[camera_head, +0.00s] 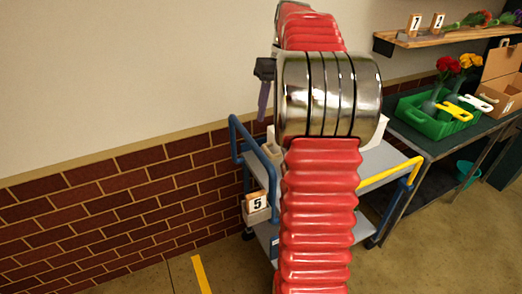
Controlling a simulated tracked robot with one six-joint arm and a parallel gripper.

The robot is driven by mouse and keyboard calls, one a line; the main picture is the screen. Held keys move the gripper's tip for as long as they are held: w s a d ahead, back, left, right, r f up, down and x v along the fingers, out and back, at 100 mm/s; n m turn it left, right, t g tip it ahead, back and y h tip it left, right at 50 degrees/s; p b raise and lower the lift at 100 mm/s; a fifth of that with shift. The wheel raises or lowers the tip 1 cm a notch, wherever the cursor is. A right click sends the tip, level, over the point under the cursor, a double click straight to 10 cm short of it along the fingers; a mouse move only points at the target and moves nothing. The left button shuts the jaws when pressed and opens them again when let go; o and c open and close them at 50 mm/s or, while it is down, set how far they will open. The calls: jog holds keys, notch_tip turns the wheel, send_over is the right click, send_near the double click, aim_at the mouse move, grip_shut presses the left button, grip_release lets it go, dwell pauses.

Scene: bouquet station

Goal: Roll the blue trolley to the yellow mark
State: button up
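The blue trolley (241,140) stands beside the brick wall, with grey shelves, a blue handle frame on the left and a yellow rail (392,173) on the right. A tag with the number 5 (257,204) hangs at its left side. My red, ribbed arm crosses in front and hides its middle. The yellow mark (201,273) is a stripe on the floor, left of the trolley and apart from it. A dark part that looks like my gripper (264,92) shows left of the metal joint, above the trolley's left end. Its other side is hidden.
A dark green table (418,138) at the right holds a green crate (430,128) with flowers and tools, and a cardboard box (500,78). A wooden shelf (440,38) is above it. A teal bucket (467,174) sits below. Floor at lower right is clear.

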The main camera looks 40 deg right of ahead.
aim_at(261, 152)
jog(key=shift+f, duration=0.1)
jog(key=a+f, duration=0.1)
jog(key=f, duration=0.8)
jog(key=a+f, duration=0.1)
jog(key=f, duration=0.3)
jog(key=shift+w+a+f, duration=0.2)
jog(key=shift+w+a, duration=0.1)
jog(key=shift+w, duration=0.1)
jog(key=shift+c, duration=0.2)
grip_shut()
jog(key=shift+a, duration=0.25)
jog(key=shift+d, duration=0.15)
